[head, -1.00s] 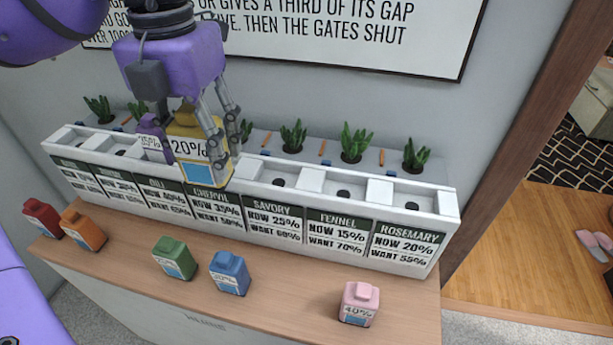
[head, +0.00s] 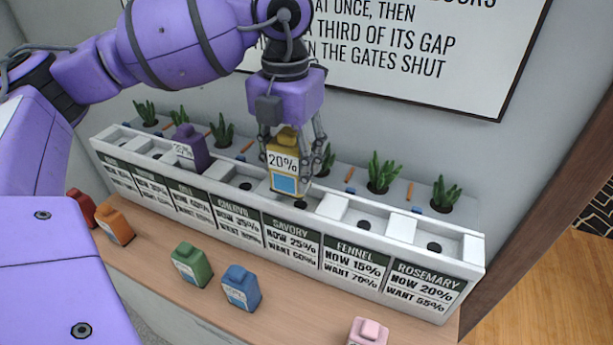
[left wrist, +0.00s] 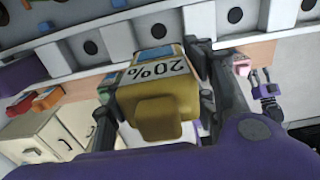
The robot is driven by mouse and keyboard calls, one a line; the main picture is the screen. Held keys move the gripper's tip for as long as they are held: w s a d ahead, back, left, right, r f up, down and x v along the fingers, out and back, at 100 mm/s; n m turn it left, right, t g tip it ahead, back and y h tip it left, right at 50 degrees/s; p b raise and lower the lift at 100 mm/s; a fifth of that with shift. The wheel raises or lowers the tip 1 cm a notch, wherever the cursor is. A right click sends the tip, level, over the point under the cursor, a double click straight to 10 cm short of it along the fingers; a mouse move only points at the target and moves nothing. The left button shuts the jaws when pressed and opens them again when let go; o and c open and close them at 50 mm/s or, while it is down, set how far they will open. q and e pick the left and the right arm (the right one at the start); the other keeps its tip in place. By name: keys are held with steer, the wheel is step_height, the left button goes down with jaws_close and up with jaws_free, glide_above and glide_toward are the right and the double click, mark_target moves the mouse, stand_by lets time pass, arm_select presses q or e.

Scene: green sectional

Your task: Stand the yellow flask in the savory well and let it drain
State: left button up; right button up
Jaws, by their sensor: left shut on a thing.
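The yellow flask (head: 284,160), labelled 20%, is upright in my left gripper (head: 290,160). The gripper is shut on its sides. The flask is at the savory well (head: 300,204), whose dark drain hole shows just right of the flask's base; whether the base touches the well floor I cannot tell. The savory label (head: 290,240) reads now 25%, want 60%. The left wrist view shows the flask (left wrist: 160,95) from above, between the fingers. My right gripper (left wrist: 262,76) shows small in the left wrist view, its fingers apart and empty.
A purple flask (head: 190,148) stands in the dill well, left of the yellow one. Red (head: 82,208), orange (head: 115,226), green (head: 191,265), blue (head: 240,289) and pink (head: 368,332) flasks stand on the counter in front. Potted plants (head: 382,173) line the back.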

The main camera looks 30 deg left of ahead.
arm_select(q)
steer(key=w+f, duration=0.1)
steer(key=f, duration=0.1)
steer(key=w+f, duration=0.1)
steer(key=w, duration=0.1)
steer(key=shift+d+f, duration=0.15)
steer(key=shift+f, duration=0.2)
step_height(320, 180, down, 3)
steer(key=shift+f, duration=0.1)
arm_select(e)
steer(key=shift+s+d, duration=0.15)
steer(key=shift+d, duration=0.2)
arm_select(q)
steer(key=shift+f, duration=0.1)
steer(key=o, duration=1.3)
arm_select(e)
steer(key=shift+a, duration=0.2)
